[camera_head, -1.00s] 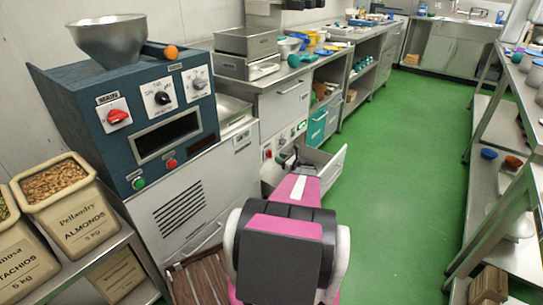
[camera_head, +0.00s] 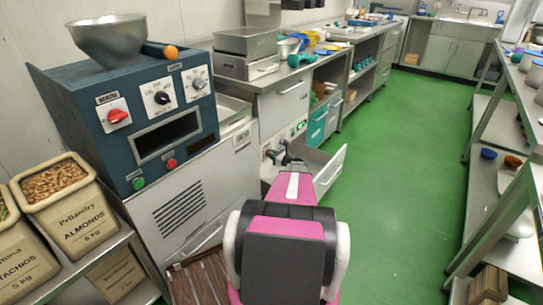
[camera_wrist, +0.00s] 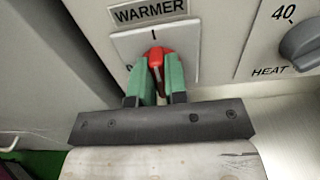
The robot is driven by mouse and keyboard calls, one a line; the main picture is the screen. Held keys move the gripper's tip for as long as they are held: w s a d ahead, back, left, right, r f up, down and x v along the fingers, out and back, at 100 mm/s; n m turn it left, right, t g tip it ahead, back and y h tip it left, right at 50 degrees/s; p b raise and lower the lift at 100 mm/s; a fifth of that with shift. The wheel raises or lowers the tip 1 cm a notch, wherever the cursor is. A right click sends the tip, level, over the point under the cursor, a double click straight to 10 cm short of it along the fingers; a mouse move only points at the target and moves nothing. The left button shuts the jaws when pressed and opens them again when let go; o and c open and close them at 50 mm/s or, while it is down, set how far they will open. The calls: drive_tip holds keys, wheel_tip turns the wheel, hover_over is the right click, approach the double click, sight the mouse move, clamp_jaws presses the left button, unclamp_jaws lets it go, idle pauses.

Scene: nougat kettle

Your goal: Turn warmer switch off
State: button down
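The warmer switch (camera_wrist: 156,54) is a red knob on a pale plate under a "WARMER" label in the wrist view. My gripper (camera_wrist: 159,72) has its two green fingers closed around the knob, one on each side, and they appear to touch it. The fingers hide the lower part of the knob and most of the plate's lettering, so the off mark cannot be read. In the head view my gripper (camera_head: 276,155) is small and dark at the front of the steel counter unit, and the switch is mostly hidden there.
A grey "HEAT" knob (camera_wrist: 302,42) is right of the switch. A drawer (camera_head: 330,172) stands open beside my arm. A blue control box (camera_head: 135,120) with a red "MAIN" knob stands on the near left machine. The green floor (camera_head: 405,190) to the right is clear.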

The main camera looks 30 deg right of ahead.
drive_tip(key=shift+n, duration=0.3)
drive_tip(key=n, duration=0.4)
drive_tip(key=shift+a, duration=0.1)
drive_tip(key=n, duration=0.9)
drive_tip(key=shift+s+a+f, duration=0.1)
drive_tip(key=shift+a+f, duration=0.05)
drive_tip(key=shift+f, duration=0.05)
drive_tip(key=shift+f+n, duration=0.1)
drive_tip(key=shift+n, duration=2.1)
drive_tip(key=c, duration=1.1)
unclamp_jaws()
drive_tip(key=shift+c, duration=0.2)
drive_tip(key=shift+s, duration=0.1)
